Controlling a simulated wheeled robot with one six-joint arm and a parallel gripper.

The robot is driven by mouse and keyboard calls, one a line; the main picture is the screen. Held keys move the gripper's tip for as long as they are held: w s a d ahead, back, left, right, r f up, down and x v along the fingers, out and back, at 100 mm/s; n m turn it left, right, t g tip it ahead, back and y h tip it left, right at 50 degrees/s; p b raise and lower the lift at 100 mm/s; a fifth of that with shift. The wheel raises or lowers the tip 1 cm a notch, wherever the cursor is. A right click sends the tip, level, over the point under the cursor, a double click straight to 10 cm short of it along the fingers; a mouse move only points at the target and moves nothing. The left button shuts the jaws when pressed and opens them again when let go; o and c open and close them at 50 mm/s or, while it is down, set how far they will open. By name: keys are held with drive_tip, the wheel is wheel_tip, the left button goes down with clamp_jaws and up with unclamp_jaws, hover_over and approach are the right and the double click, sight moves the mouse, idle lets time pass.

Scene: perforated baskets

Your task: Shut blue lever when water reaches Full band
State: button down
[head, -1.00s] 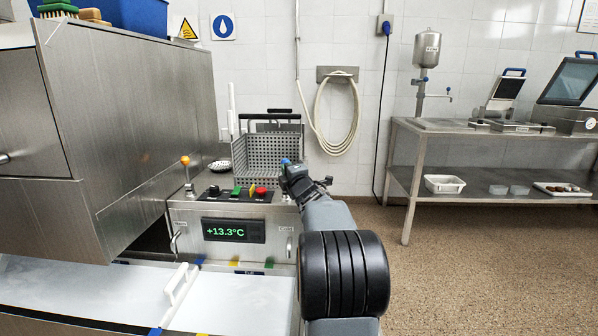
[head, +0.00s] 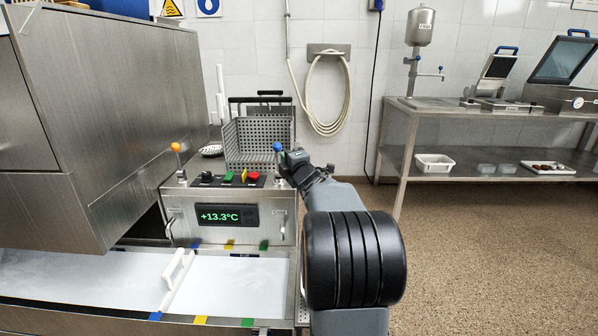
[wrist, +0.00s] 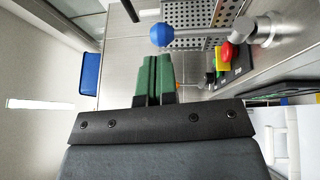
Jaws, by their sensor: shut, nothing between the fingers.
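The blue lever knob (head: 278,147) stands at the back right of the steel control box (head: 262,213). It also shows in the wrist view (wrist: 162,35), just beyond my fingertips. My gripper (head: 285,158) is shut and empty beside the knob; its green fingers (wrist: 154,72) are pressed together in the wrist view. A narrow gap seems to part them from the knob, but contact is unclear in the head view. The basin (head: 235,285) in front has a pale surface below blue, yellow and green bands (head: 229,245). A small dark label near them is unreadable, and the water line is unclear.
An orange-knobbed lever (head: 175,147) stands at the box's left. A red button (head: 253,176) is close to my gripper. A perforated basket (head: 258,145) stands behind the box. The display (head: 227,215) reads +13.3°C. A steel table (head: 470,125) stands right, with open floor before it.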

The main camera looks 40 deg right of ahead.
drive_tip(key=v, duration=1)
drive_tip(key=shift+p, duration=0.35)
drive_tip(key=w+a+r+m+y+p, duration=0.15)
drive_tip(key=a+r+p, duration=0.25)
drive_tip(key=a, duration=0.6)
drive_tip(key=w+a+r+y+p, duration=0.2)
drive_tip(key=a+r+p, duration=0.2)
drive_tip(key=a, duration=0.5)
drive_tip(key=s+a+f+m+g+p, duration=0.1)
drive_tip(key=s+a+f+m+g, duration=0.2)
drive_tip(key=s+f+m+g, duration=0.4)
drive_tip(key=s+a+f+m+g+p, duration=0.1)
drive_tip(key=s+a+f+m+g, duration=0.3)
drive_tip(key=s+f+m+g, duration=0.3)
drive_tip(key=s+f+g+y, duration=0.1)
drive_tip(key=s+f, duration=0.1)
drive_tip(key=s, duration=0.2)
drive_tip(key=shift+a+g, duration=0.15)
drive_tip(key=shift+g, duration=0.15)
drive_tip(key=shift+w, duration=0.1)
